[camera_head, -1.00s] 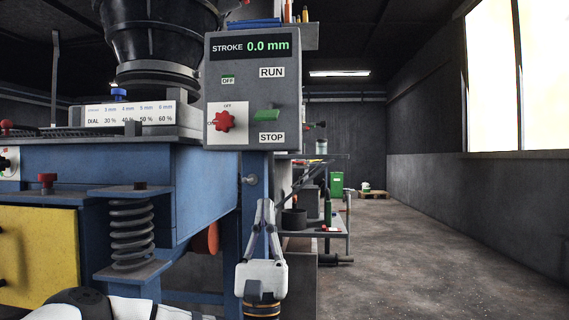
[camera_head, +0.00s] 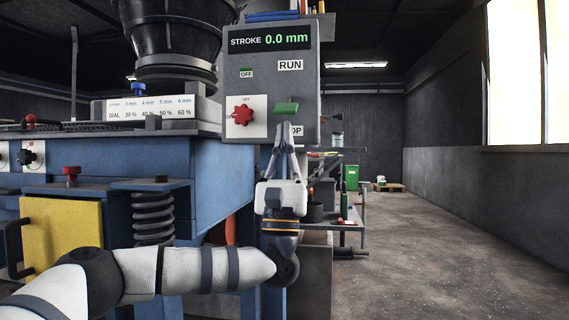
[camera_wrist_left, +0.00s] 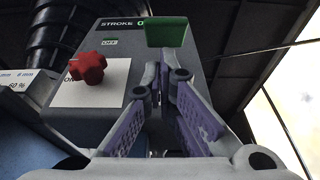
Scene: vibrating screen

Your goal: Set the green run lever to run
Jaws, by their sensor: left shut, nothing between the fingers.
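The green run lever (camera_head: 286,108) sits on the front of the grey control panel (camera_head: 270,90), below the RUN label (camera_head: 290,65) and just above the STOP label (camera_head: 297,131). My left gripper (camera_head: 284,127) points upward with its fingers together and empty. Its tips are just below the lever and partly cover the STOP label. In the left wrist view, the green lever (camera_wrist_left: 166,32) is just beyond the fingertips (camera_wrist_left: 162,68). I cannot tell whether the tips touch it. My right gripper is not in view.
A red star knob (camera_head: 243,114) is left of the lever on a white plate. The stroke display (camera_head: 270,39) reads 0.0 mm. The blue machine frame (camera_head: 180,215) and yellow box (camera_head: 62,235) are to the left. Open floor (camera_head: 430,250) lies to the right.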

